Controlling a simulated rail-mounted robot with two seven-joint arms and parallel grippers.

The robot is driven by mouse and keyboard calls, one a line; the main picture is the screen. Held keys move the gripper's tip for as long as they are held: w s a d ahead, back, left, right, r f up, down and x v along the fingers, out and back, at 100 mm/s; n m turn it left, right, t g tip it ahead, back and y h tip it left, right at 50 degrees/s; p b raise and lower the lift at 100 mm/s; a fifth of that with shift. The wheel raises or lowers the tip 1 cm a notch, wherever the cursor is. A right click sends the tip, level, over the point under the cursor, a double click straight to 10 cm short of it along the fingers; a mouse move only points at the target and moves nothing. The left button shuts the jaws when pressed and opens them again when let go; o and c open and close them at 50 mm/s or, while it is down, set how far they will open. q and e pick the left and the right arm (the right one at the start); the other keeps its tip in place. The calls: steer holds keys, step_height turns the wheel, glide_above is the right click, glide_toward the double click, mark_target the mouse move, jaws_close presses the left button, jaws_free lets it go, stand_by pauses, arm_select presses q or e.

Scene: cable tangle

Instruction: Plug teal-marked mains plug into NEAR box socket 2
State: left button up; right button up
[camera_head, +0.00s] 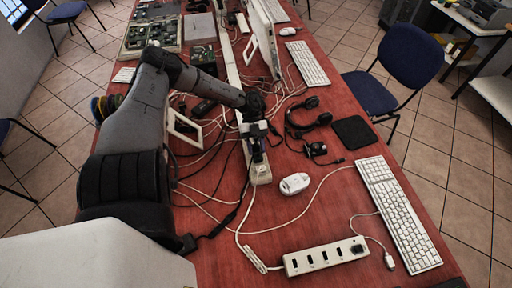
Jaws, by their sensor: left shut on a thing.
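My left arm comes in from the left, and its gripper (256,150) points down at mid-table, over the near end of a long pale strip (261,174). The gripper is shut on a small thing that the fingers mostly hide. I cannot make out a teal mark on it. A white socket box (296,264) lies at the near edge of the table, below and right of the gripper and apart from it. It has several dark sockets in a row, and something dark and round sits at its right end. My right gripper is not in view.
Loose cables cross the red table (225,262). A white mouse (294,183), a small black device (316,149), a headset (301,118) and a black pad (354,132) lie right of the gripper. A white keyboard (398,213) lies near the right edge.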

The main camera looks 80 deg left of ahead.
arm_select(q)
steer(key=shift+s+a+f, duration=0.1)
steer(key=shift+f, duration=0.3)
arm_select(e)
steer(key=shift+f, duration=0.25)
arm_select(q)
steer(key=shift+s+a+f+b, duration=0.15)
steer(key=shift+f+b, duration=0.3)
steer(key=shift+f, duration=0.1)
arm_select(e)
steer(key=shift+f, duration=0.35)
arm_select(q)
steer(key=shift+c, duration=0.4)
steer(key=o, duration=0.7)
steer(key=shift+c, duration=0.2)
steer(key=o, duration=0.5)
steer(key=shift+w+r, duration=0.2)
steer(key=shift+r, duration=0.05)
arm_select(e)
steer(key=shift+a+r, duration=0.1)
arm_select(q)
steer(key=shift+d, duration=0.2)
